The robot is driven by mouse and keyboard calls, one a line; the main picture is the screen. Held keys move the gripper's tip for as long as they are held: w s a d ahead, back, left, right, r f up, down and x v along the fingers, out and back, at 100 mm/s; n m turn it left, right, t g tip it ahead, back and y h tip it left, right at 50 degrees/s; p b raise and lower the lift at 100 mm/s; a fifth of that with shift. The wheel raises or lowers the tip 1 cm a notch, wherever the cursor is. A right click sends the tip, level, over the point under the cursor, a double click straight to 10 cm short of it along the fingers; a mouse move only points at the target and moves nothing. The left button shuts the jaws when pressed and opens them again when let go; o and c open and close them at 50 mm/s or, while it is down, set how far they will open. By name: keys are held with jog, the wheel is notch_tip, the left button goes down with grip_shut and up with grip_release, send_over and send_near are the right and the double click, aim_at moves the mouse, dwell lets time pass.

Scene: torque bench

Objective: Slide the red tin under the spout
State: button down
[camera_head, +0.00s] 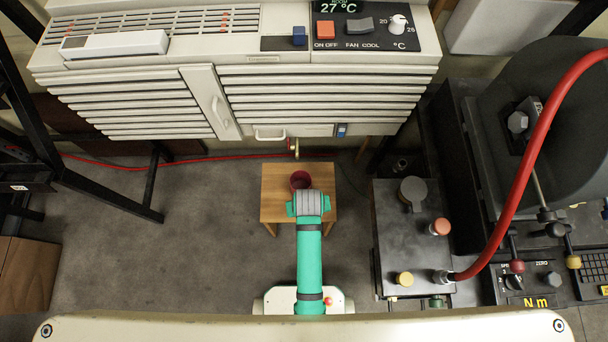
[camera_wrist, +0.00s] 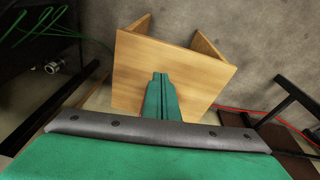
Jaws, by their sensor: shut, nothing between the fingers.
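The red tin (camera_head: 299,179) stands on a small wooden stool (camera_head: 275,205) in the head view. My gripper (camera_head: 301,195) is just on the near side of the tin and hides its near edge; I cannot tell whether they touch. In the wrist view, the fingers of my gripper (camera_wrist: 160,77) are shut together with nothing between them, above the stool top (camera_wrist: 130,70). A small brass spout (camera_head: 294,147) hangs under the cream unit, beyond the tin.
The cream air unit (camera_head: 150,80) with a control panel overhangs the back. A dark bench box (camera_head: 405,235) with knobs stands right of my arm, and a red hose (camera_head: 525,165) arches from it. A black frame (camera_head: 120,197) stands left. Grey floor (camera_head: 180,250) is clear left of the stool.

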jog(key=f, duration=0.3)
jog(key=w+f+g, duration=0.1)
jog(key=f, duration=0.1)
jog(key=f+g, duration=0.1)
jog(key=f, duration=0.2)
jog(key=shift+w+a+f, duration=0.35)
jog(key=shift+w+a+r, duration=0.1)
jog(key=shift+w, duration=0.55)
jog(key=shift+w+a+r, duration=0.1)
jog(key=shift+w, duration=0.5)
jog(key=shift+w+a, duration=0.15)
jog(key=shift+w, duration=0.6)
jog(key=shift+w, duration=0.1)
